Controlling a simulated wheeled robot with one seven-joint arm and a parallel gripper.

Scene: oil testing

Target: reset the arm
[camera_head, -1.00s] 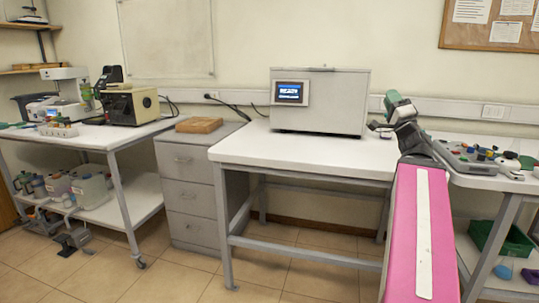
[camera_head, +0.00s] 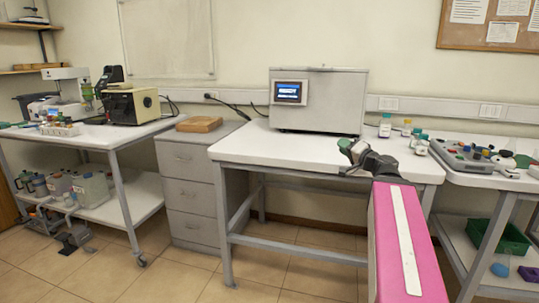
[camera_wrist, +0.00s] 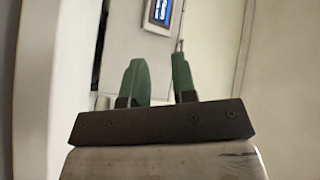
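My pink arm reaches up from the lower right in the head view. The machine's blue screen (camera_wrist: 162,12) shows at the top of the wrist view.
Several small bottles (camera_head: 385,126) stand at the right of the white table (camera_head: 270,149). A grey tray (camera_head: 470,162) with coloured pieces lies on the right table. A drawer cabinet (camera_head: 190,180) and a left table with instruments stand left. The middle tabletop is largely clear.

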